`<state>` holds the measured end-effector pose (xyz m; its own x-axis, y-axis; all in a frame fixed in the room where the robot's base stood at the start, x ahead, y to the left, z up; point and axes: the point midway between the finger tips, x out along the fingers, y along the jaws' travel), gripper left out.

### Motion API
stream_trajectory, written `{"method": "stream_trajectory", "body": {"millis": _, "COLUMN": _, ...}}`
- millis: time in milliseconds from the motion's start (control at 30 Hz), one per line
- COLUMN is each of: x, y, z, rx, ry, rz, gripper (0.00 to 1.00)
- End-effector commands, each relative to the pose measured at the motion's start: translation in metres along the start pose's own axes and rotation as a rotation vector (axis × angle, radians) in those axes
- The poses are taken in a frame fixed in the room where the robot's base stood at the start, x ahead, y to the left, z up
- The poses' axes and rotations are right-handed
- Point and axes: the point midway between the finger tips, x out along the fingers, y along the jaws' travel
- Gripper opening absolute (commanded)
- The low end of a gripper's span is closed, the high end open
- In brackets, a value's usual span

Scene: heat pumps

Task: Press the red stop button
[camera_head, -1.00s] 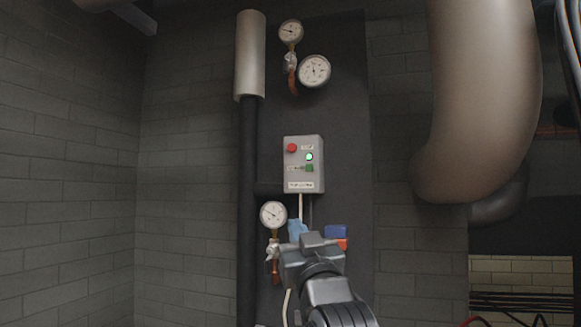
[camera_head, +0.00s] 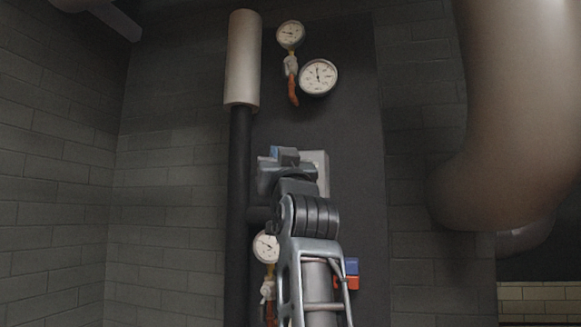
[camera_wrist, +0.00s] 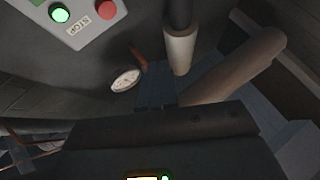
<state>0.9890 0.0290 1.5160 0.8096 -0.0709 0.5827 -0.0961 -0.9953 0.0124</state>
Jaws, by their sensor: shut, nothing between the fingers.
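The red stop button (camera_wrist: 107,9) shows at the top of the wrist view, beside a label reading STOP, on a grey control box (camera_wrist: 84,36). In the head view my arm and gripper cover most of the box; only its right part (camera_head: 322,168) shows, and the red button is hidden there. My gripper (camera_head: 284,153) is in front of the box's left part. In the wrist view its dark bluish fingers (camera_wrist: 155,74) are shut and empty. They appear apart from the red button, which lies up and left of them in that picture.
A lit green lamp (camera_wrist: 60,13) sits near the stop button. Gauges hang above (camera_head: 318,77) and below left (camera_head: 266,246). Blue and orange-red pieces (camera_head: 347,282) sit lower right. A large pipe (camera_head: 510,120) stands right.

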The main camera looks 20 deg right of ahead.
Motion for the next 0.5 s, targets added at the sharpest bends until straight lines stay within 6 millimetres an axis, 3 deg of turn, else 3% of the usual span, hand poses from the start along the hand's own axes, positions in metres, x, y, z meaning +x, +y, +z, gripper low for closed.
{"method": "stream_trajectory", "body": {"millis": 267, "x": 0.005, "y": 0.004, "z": 0.004, "rx": -0.001, "ry": -0.001, "rz": 0.001, "gripper": 0.0}}
{"method": "stream_trajectory", "body": {"millis": 500, "x": 0.024, "y": 0.019, "z": 0.017, "rx": -0.001, "ry": -0.001, "rz": 0.002, "gripper": 0.0}}
